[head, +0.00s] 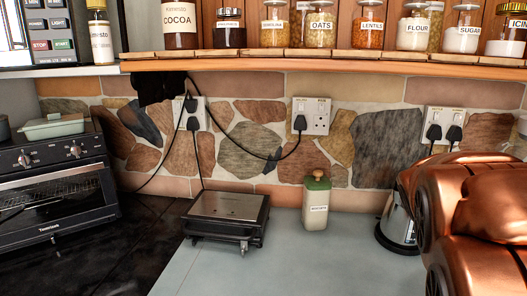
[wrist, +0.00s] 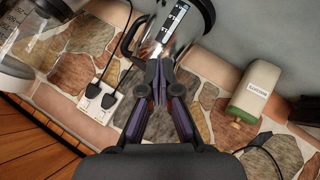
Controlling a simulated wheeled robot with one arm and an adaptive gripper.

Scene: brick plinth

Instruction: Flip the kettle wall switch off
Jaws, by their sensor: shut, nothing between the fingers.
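A white double wall socket (head: 444,124) with two black plugs is on the stone wall at the right in the head view. It also shows upside down, left of my gripper, in the wrist view (wrist: 108,101). Its small labels are unreadable, and I cannot tell its switch positions. The kettle (head: 399,222) stands on the counter below it, mostly hidden by my copper arm. In the wrist view the kettle (wrist: 174,32) is beyond my fingertips. My gripper (wrist: 160,72) is shut and empty, apart from the socket. The head view does not show my gripper.
Another double socket (head: 311,115) with one plug is mid-wall; a third (head: 193,113) is farther left. A green-lidded canister (head: 316,201) and a flat grill (head: 227,216) stand on the counter. A jar shelf (head: 330,62) overhangs the wall. A toaster oven (head: 55,185) is left.

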